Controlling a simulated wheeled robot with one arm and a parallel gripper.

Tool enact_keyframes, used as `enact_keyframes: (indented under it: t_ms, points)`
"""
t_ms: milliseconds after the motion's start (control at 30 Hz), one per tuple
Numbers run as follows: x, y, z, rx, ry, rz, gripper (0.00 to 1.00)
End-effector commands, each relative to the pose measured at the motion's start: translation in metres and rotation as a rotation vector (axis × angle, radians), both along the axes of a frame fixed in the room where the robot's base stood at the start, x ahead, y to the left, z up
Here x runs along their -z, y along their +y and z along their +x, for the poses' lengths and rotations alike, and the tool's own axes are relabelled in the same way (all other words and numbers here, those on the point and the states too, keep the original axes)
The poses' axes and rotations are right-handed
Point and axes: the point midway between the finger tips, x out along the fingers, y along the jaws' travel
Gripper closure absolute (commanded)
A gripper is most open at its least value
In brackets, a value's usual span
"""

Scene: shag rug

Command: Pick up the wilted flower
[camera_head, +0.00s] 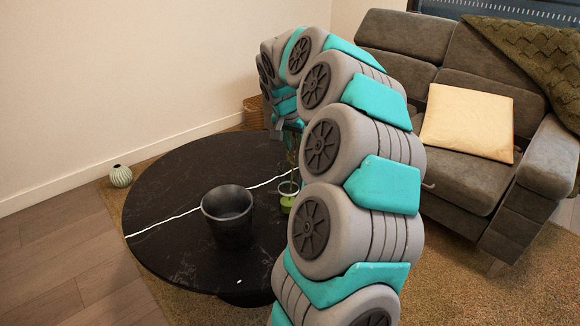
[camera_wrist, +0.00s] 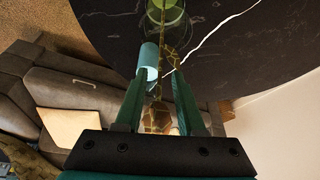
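The wilted flower (camera_wrist: 157,116) shows in the wrist view as a brownish, drooping head on a thin stem. The stem runs up to a green glass vase (camera_wrist: 168,17). The vase (camera_head: 287,198) also shows in the head view on the black table, partly behind my arm. My gripper (camera_wrist: 161,80) is open, with its two teal fingers on either side of the flower and stem. In the head view my gripper (camera_head: 290,128) is above the vase, and my arm hides much of it. I cannot tell whether either finger touches the flower.
A dark pot (camera_head: 228,215) stands on the round black table (camera_head: 165,185). A pale blue cylinder (camera_wrist: 148,60) shows beside the stem in the wrist view. A grey sofa (camera_head: 460,185) with a cream cushion (camera_head: 468,120) is at right. A small ribbed vase (camera_head: 121,176) is on the rug.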

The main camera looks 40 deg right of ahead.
Motion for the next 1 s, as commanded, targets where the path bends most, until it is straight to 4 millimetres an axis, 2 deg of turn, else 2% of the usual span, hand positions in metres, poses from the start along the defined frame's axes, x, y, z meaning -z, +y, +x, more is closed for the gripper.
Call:
enact_keyframes:
  t_ms: [67, 300, 1000]
  points:
    - [0.0, 0.0, 0.0, 0.0, 0.0, 0.0, 0.72]
    - [-0.0002, 0.0, 0.0, 0.0, 0.0, 0.0, 0.99]
    - [-0.0002, 0.0, 0.0, 0.0, 0.0, 0.0, 1.0]
